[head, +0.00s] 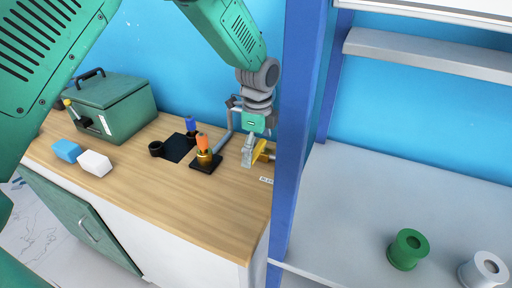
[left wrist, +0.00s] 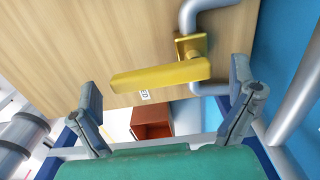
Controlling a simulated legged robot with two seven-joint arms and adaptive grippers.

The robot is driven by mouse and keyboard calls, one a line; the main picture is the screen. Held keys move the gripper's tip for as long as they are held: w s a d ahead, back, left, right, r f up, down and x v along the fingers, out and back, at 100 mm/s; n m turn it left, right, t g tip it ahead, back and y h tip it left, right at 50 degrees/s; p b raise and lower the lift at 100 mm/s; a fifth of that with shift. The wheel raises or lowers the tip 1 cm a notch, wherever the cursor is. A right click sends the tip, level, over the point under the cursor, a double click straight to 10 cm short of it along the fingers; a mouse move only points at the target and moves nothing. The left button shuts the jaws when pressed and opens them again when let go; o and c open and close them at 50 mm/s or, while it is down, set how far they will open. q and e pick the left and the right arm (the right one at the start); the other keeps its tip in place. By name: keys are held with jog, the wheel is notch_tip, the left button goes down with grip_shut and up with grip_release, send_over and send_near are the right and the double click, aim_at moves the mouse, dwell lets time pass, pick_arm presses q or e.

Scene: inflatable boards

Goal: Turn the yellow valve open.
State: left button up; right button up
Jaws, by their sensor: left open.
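The yellow valve (head: 261,152) sits at the right end of the wooden counter, close to the blue post. In the left wrist view the yellow valve (left wrist: 160,77) shows a long flat lever reaching left from a square yellow mount on a grey pipe (left wrist: 190,14). My left gripper (head: 248,150) points down beside the valve and partly hides it in the head view. In the left wrist view its open fingers stand on either side of the lever, with nothing clearly held. Whether a finger touches the lever cannot be told. My right gripper is not in view.
A blue post (head: 299,120) stands just right of the valve. On the counter (head: 190,200) are a black stand with an orange-topped piece (head: 203,148), a green box (head: 112,108), and blue and white blocks. A grey shelf (head: 350,200) at right holds a green ring (head: 408,250).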

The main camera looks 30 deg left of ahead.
pick_arm(q)
jog(key=shift+d+r, duration=0.1)
jog(key=shift+d, duration=0.45)
jog(key=shift+c, duration=0.8)
jog(key=c, duration=0.7)
jog(key=shift+a, duration=0.15)
jog(key=c, duration=0.7)
jog(key=shift+a, duration=0.25)
jog(key=shift+c, duration=0.4)
jog(key=shift+s+a, duration=0.1)
jog(key=shift+a, duration=0.1)
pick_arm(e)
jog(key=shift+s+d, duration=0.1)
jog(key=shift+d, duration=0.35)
